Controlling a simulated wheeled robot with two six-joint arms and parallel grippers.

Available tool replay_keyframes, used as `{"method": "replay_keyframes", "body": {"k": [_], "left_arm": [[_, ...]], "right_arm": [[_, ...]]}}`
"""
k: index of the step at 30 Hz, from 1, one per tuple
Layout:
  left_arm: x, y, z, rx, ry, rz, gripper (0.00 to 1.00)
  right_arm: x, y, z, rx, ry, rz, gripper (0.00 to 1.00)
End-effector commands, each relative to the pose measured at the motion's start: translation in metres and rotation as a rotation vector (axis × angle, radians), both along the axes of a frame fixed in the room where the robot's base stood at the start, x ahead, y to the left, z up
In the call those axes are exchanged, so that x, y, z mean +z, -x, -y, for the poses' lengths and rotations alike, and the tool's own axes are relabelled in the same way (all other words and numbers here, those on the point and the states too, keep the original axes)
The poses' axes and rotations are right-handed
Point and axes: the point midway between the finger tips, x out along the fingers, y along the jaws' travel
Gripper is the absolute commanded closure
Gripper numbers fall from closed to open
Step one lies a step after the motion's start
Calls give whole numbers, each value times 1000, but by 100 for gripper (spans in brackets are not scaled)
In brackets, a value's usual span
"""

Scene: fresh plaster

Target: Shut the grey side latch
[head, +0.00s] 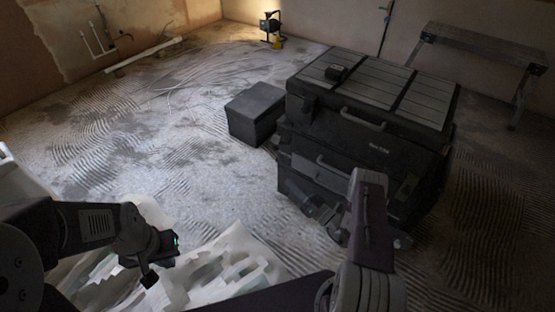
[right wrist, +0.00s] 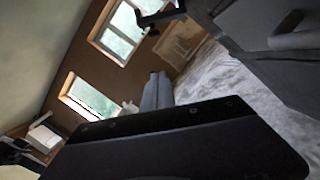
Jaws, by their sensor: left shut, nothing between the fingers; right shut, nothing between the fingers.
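The black tool chest (head: 352,136) stands on the floor right of centre, its stacked boxes closed. A dark grey tilted piece (head: 408,187) on its right side may be the side latch; its position is too dim to tell. In the right wrist view, the chest's dark wall (right wrist: 275,65) fills the upper right. My right arm rises in front of the chest. A black plate of my right gripper (right wrist: 185,145) crosses the right wrist view; its fingertips are not clear in the head view. My left gripper (head: 160,262) is shut and empty at lower left, away from the chest.
A small dark box (head: 256,112) stands beside the chest on the left. A grey bench (head: 482,48) is behind it on the right, and a work lamp (head: 270,28) is at the back. Crumpled pale sheeting (head: 225,268) lies near my left gripper. The left floor is mostly clear.

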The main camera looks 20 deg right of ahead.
Motion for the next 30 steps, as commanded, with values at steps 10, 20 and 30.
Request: {"method": "replay_keyframes", "body": {"k": [10, 20, 30], "left_arm": [[-27, 0, 0, 0, 0, 0, 100], [-51, 0, 0, 0, 0, 0, 100], [-55, 0, 0, 0, 0, 0, 100]], "right_arm": [[7, -50, -30, 8, 4, 5, 100], [34, -95, -36, 1, 2, 4, 100], [50, -101, -27, 3, 1, 0, 100]]}}
